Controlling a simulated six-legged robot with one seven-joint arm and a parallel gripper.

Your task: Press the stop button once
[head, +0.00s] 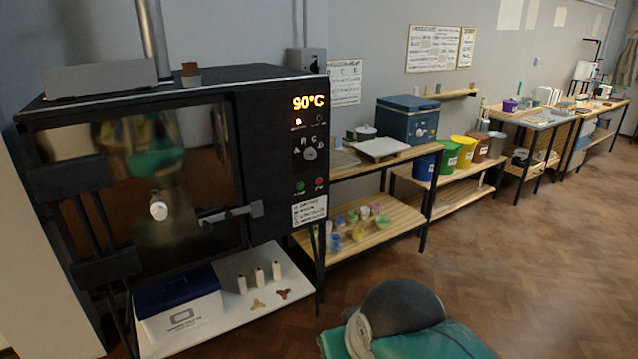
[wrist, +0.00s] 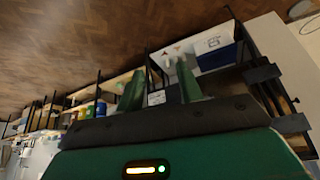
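The red stop button (head: 319,182) sits on the right-hand control strip of the black kiln (head: 275,110) in the head view, just right of a green button (head: 300,187). A round selector dial and an orange 90°C display are above the two buttons. A white label (head: 309,211) is below them. My gripper (wrist: 159,88) shows in the wrist view with its two green fingers apart and nothing between them. It is not in contact with the kiln panel. I cannot make out the stop button in the wrist view.
The kiln door has a handle bar (head: 230,213) sticking out near the panel. A white shelf under the kiln holds a blue-lidded box (head: 180,303) and small white posts. A wooden bench (head: 385,158) stands right of the kiln. The parquet floor (head: 520,260) is clear at the right.

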